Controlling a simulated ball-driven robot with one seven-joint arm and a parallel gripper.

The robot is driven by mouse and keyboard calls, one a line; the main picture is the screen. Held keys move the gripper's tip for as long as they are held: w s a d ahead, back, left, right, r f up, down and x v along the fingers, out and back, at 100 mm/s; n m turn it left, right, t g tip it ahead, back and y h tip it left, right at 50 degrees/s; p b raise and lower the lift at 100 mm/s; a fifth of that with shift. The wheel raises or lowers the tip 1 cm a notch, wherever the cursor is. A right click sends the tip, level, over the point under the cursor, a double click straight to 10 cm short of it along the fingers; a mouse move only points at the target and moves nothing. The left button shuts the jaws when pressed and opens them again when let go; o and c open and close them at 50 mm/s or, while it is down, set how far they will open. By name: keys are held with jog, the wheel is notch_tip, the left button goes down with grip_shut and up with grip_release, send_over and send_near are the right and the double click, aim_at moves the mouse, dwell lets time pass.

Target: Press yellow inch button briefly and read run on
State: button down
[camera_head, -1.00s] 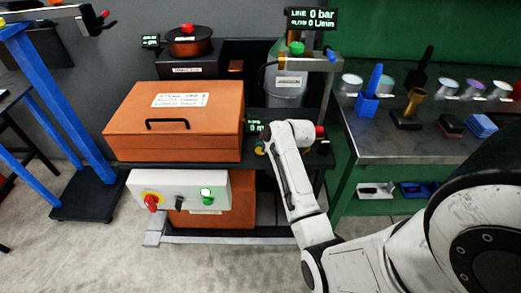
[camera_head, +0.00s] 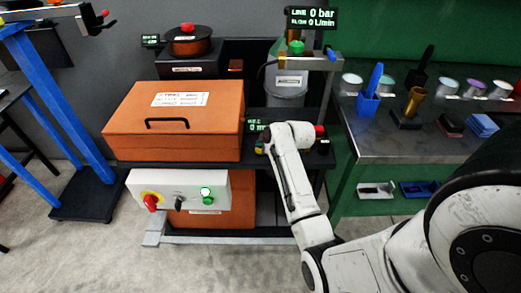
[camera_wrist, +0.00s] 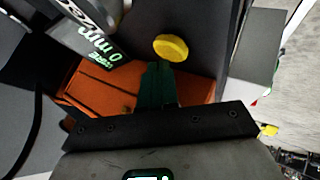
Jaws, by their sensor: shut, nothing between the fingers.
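The yellow button (camera_wrist: 172,47) is a round knob on a dark panel in the wrist view, just beyond the tip of my gripper (camera_wrist: 158,68). My gripper is shut, with its dark green fingers together and nothing between them. Fingertip and button edge appear very close; I cannot tell whether they touch. In the head view my white wrist hides the fingers and most of the button. A green-lit readout (camera_wrist: 98,42) beside the button shows 0 mm; in the head view the same readout (camera_head: 258,127) is partly covered.
An orange box (camera_head: 175,125) with a black handle stands left of my wrist. Below it is a white control box (camera_head: 180,190) with red, black and green controls. A metal table (camera_head: 440,140) with tools stands right.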

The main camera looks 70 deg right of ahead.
jog(key=shift+f+b, duration=0.3)
jog(key=shift+f, duration=0.2)
dwell(0.6)
jog(key=shift+r, duration=0.15)
dwell(0.9)
jog(key=shift+r+p, duration=0.8)
notch_tip(320, 180, up, 5)
jog(key=p, duration=0.4)
dwell(0.5)
